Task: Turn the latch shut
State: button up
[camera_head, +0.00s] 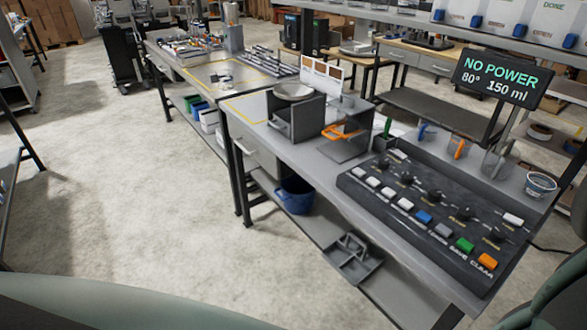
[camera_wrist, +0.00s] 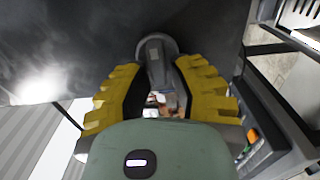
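A dark grey latch handle (camera_wrist: 155,62) with a rounded upper end stands out from a dark panel in the wrist view. My gripper (camera_wrist: 158,72) has its two yellow-padded fingers on either side of the handle, and they look apart. Light shows between the fingers below the handle. Whether either pad touches the handle I cannot tell. My gripper's green housing hides the near part. I cannot make out the latch or my gripper in the head view.
In the head view, a bench carries a control panel (camera_head: 425,215) with knobs and coloured buttons. A display (camera_head: 500,78) reads "NO POWER". A blue bin (camera_head: 296,195) stands below. Floor at left is clear.

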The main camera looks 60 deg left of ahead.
jog(key=o, duration=0.4)
jog(key=shift+c, duration=0.2)
jog(key=s, duration=1.2)
jog(key=shift+d, duration=0.2)
jog(key=shift+r, duration=0.1)
